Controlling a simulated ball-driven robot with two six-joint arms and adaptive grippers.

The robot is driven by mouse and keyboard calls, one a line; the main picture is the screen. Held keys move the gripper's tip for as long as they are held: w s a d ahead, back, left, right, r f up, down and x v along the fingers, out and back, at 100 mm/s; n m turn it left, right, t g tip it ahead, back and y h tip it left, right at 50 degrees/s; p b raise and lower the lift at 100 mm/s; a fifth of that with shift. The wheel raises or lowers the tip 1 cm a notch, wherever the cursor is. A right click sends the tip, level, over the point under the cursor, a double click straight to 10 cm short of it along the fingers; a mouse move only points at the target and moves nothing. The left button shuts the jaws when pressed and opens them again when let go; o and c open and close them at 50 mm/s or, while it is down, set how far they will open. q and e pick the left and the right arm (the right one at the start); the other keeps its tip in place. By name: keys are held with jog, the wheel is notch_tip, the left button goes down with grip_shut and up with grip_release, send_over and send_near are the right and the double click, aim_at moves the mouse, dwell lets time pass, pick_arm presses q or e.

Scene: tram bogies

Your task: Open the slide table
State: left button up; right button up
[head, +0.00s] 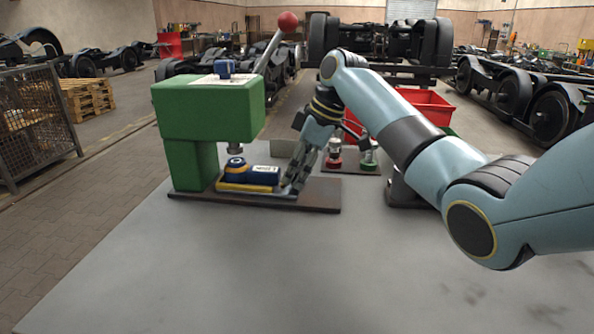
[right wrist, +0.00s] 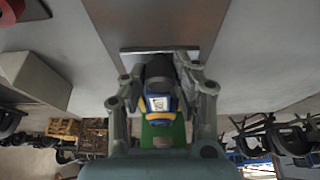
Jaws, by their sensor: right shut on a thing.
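The green press (head: 208,110) stands on a dark base plate (head: 318,196) on the grey bench. Under its ram is the slide table (head: 245,187), showing as a yellow layer with a dark blue, labelled block (head: 262,173) on top. My right gripper (head: 289,188) is low over the plate at the right end of the slide table, shut on it. In the right wrist view, the fingers of my right gripper (right wrist: 160,66) stand either side of a dark end piece (right wrist: 158,70), with the blue and yellow part (right wrist: 160,103) behind. The exact contact is partly hidden. My left gripper is not in view.
The press lever with a red ball (head: 288,21) rises above the press. Behind my right gripper stand a red-and-white item (head: 334,153), a green-topped item (head: 369,158) and a red crate (head: 428,106). The front of the bench (head: 250,270) is clear.

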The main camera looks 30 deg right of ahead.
grip_shut()
jog(key=shift+s+d+r+p, duration=0.1)
jog(key=shift+s+d+p, duration=0.2)
jog(key=shift+p, duration=0.15)
jog(key=s+d+p, duration=0.2)
jog(key=d, duration=0.1)
jog(key=s+d+p, duration=0.2)
jog(key=d, duration=0.1)
jog(key=s+d+p, duration=0.2)
jog(key=s+d, duration=0.1)
jog(key=shift+d+p, duration=0.15)
jog(key=shift+p, duration=0.2)
jog(key=shift+s+d, duration=0.1)
jog(key=shift+d, duration=0.1)
jog(key=o, duration=1)
grip_release()
jog(key=v, duration=1.1)
jog(key=shift+r, duration=0.35)
